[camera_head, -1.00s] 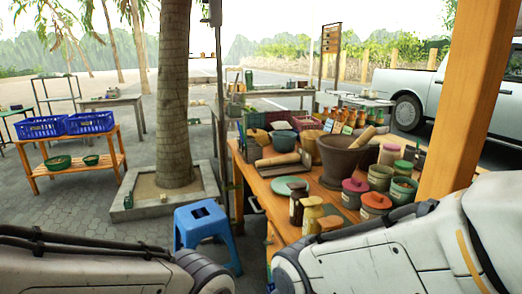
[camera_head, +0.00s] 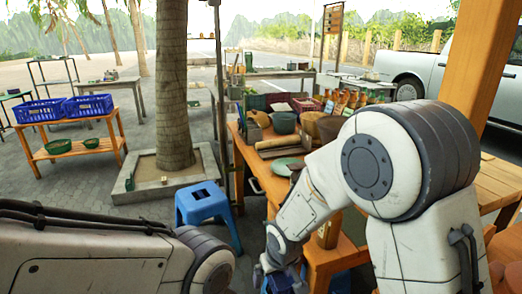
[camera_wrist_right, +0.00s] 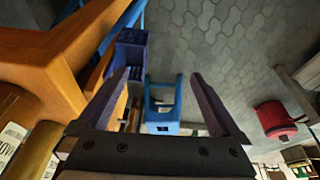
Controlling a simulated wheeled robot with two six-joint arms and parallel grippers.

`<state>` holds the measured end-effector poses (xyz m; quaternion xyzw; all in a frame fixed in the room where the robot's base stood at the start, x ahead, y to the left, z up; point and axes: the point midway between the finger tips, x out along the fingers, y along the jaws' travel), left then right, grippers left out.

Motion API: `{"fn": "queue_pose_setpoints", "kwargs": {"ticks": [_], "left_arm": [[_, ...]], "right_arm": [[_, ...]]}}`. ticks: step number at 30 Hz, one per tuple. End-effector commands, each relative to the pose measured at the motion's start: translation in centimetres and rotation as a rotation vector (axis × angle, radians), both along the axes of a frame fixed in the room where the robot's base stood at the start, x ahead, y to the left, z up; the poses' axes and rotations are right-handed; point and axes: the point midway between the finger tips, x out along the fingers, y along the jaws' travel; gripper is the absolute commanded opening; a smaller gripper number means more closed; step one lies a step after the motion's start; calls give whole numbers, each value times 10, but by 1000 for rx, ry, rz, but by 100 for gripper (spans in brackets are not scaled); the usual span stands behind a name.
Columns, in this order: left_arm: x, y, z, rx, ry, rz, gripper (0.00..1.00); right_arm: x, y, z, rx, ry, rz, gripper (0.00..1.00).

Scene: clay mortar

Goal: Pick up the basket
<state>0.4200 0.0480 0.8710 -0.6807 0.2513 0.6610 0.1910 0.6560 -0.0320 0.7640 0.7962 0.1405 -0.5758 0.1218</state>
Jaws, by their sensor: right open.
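Two blue plastic baskets stand side by side on a wooden rack at the left of the head view, the left basket (camera_head: 40,110) and the right basket (camera_head: 89,106). A dark blue crate (camera_wrist_right: 131,52) shows in the right wrist view by the orange table. My right gripper (camera_head: 262,280) hangs low beside the table in the head view, partly cut off and far from the rack. In the wrist view its two fingers (camera_wrist_right: 163,103) are spread wide, with nothing held. My left arm shows at bottom left, but its gripper is out of view.
A blue stool (camera_head: 204,206) stands left of my right gripper. The wooden table (camera_head: 257,176) holds bowls, jars and several bottles. A tree trunk (camera_head: 173,90) in a concrete planter stands between rack and table.

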Motion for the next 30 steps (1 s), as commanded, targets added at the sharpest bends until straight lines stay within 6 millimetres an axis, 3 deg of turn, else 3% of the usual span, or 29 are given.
{"fn": "queue_pose_setpoints", "kwargs": {"ticks": [9,14,16,30], "left_arm": [[0,0,0,0,0,0,100],[0,0,0,0,0,0,100],[0,0,-8,0,0,0,100],[0,0,-12,0,0,0,100]], "right_arm": [[44,-10,-46,37,-45,-44,100],[59,-15,-65,57,-63,-58,100],[62,-13,-76,58,-65,-58,100],[67,-11,-83,57,-65,-56,100]]}}
